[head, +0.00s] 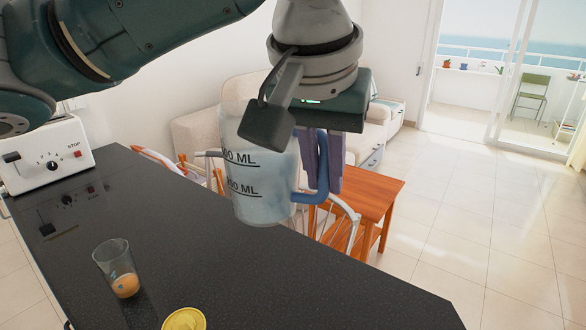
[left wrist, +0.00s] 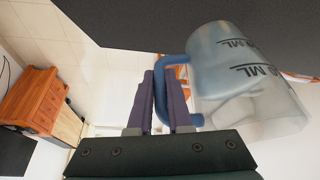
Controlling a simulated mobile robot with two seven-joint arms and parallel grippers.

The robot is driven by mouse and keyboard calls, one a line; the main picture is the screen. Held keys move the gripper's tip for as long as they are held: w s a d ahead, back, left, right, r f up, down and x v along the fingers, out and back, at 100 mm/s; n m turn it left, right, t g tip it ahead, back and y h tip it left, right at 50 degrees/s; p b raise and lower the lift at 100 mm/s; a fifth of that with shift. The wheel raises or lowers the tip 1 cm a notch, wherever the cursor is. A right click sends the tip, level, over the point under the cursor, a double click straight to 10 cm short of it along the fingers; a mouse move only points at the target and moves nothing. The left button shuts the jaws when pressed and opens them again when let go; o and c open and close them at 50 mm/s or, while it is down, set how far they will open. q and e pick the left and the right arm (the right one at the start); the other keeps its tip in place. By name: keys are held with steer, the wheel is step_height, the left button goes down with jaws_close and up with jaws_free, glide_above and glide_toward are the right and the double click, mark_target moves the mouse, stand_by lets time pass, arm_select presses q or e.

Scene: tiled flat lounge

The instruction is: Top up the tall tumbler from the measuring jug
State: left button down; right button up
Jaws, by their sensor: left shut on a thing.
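The measuring jug (head: 262,200) is translucent with dark ML marks and a blue handle. My left gripper (head: 325,178) is shut on its handle and holds the jug above the counter's far edge, roughly upright. In the left wrist view, the jug (left wrist: 235,75) hangs to the right of my left gripper's purple fingers (left wrist: 160,82). How much liquid it holds is hard to tell. The tall tumbler (head: 119,262) is clear glass and stands on the counter with a little orange-brown liquid at its bottom, apart from the jug, lower left. My right gripper is not in view.
The dark counter (head: 300,295) is mostly clear. A yellow round thing (head: 184,320) lies at its front edge, near the tumbler. A white toaster (head: 45,155) stands at the far left. Beyond the counter are chairs and a wooden table (head: 365,190).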

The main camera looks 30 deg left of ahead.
mark_target(289, 211)
arm_select(q)
steer(key=shift+w+a+f+n+p, duration=0.2)
steer(key=shift+w+a+f+p, duration=0.15)
steer(key=shift+f+p, duration=0.2)
steer(key=shift+w+a+f+n+p, duration=0.25)
steer(key=shift+w+f+p, duration=0.15)
steer(key=shift+f, duration=0.25)
steer(key=shift+n+y, duration=0.35)
steer(key=shift+y, duration=0.05)
steer(key=a+f+p, duration=0.1)
steer(key=f, duration=0.1)
steer(key=a+f+p, duration=0.2)
steer(key=a+f, duration=0.1)
steer(key=shift+s+a+f, duration=0.1)
steer(key=shift+s+f, duration=0.2)
steer(key=shift+s, duration=0.1)
steer(key=s+a+f+p, duration=0.4)
steer(key=s+a+f, duration=0.4)
steer(key=a, duration=0.1)
steer(key=shift+s+a+f, duration=0.2)
steer(key=shift+f, duration=0.15)
